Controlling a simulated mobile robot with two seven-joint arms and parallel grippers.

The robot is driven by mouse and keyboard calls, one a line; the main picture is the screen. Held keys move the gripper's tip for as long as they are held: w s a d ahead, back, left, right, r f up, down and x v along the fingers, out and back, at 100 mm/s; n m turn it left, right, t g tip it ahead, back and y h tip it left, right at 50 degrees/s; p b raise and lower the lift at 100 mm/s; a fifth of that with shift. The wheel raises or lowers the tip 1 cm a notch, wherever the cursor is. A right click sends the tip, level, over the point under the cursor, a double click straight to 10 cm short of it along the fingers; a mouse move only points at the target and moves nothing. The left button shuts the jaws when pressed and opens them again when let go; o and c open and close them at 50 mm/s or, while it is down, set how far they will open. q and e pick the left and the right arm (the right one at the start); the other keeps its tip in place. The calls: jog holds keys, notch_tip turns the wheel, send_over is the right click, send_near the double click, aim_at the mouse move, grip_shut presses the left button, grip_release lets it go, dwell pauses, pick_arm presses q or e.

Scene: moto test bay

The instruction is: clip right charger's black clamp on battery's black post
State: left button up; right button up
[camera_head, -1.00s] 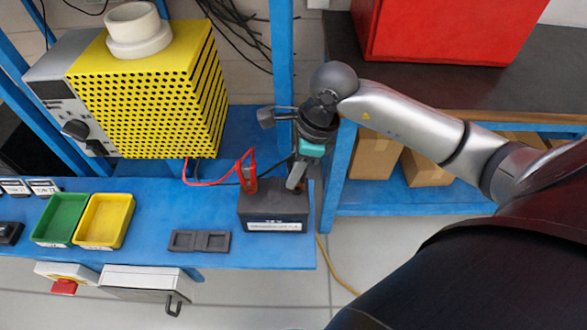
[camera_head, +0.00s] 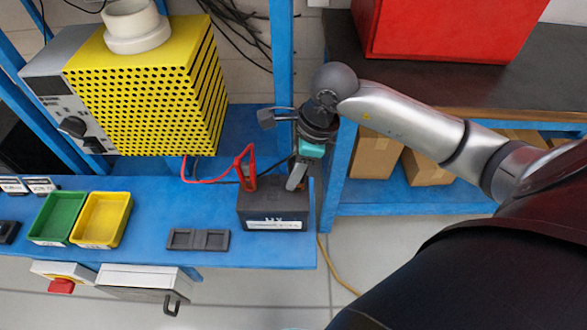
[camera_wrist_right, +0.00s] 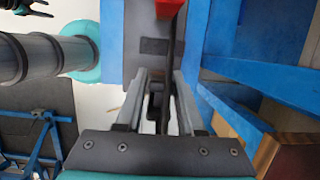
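The dark grey battery (camera_head: 273,212) stands at the right end of the blue bench, its white label facing front. A red clamp (camera_head: 249,180) stands upright on its left part; it also shows at the top of the right wrist view (camera_wrist_right: 168,7). My right gripper (camera_head: 293,186) points down over the battery's right part. In the right wrist view its fingers (camera_wrist_right: 158,85) are closed around the black clamp (camera_wrist_right: 156,102). The clamp's jaws and the black post are hidden, so contact cannot be told. Part of what looks like my left gripper (camera_wrist_right: 28,8) shows at the upper left corner.
Green (camera_head: 50,222) and yellow (camera_head: 100,222) bins and a flat dark holder (camera_head: 198,239) lie left of the battery. A blue post (camera_head: 283,65) rises close behind my right gripper.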

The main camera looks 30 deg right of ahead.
jog(key=o, duration=0.4)
jog(key=shift+r, duration=0.1)
jog(key=p+v, duration=0.1)
jog(key=v, duration=1.4)
jog(key=shift+a+r, duration=0.1)
